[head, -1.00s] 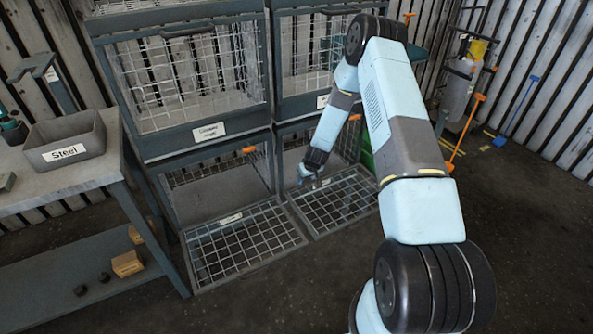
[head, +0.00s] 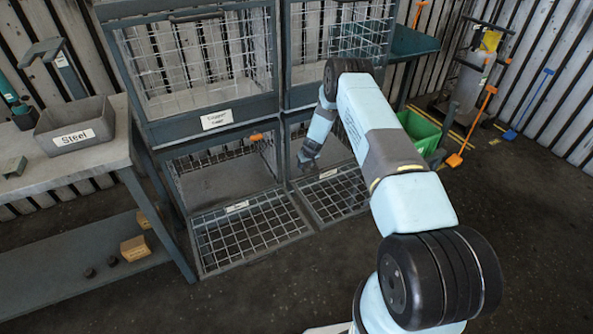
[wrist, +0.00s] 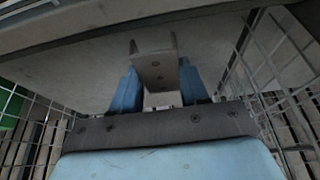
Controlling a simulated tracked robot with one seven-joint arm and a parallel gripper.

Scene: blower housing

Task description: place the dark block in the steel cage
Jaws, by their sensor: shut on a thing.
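My gripper (wrist: 158,88) has two blue fingers shut on a grey-brown, U-shaped metal piece, the block (wrist: 155,68), in the wrist view. It is held clear of the plain grey panel behind it, with wire mesh at both sides. In the head view my gripper (head: 307,164) is at the open front of the lower right cage (head: 338,194), above its lowered mesh door. The block cannot be made out there. The label on that cage is too small to read, so I cannot tell whether it is the steel cage.
The lower left cage (head: 250,232) also has its mesh door down. Two closed mesh cages stand above, the left one labelled (head: 217,119). A bin marked Steel (head: 75,125) sits on the bench at left. A green crate (head: 420,130) stands right of the cages. The floor in front is clear.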

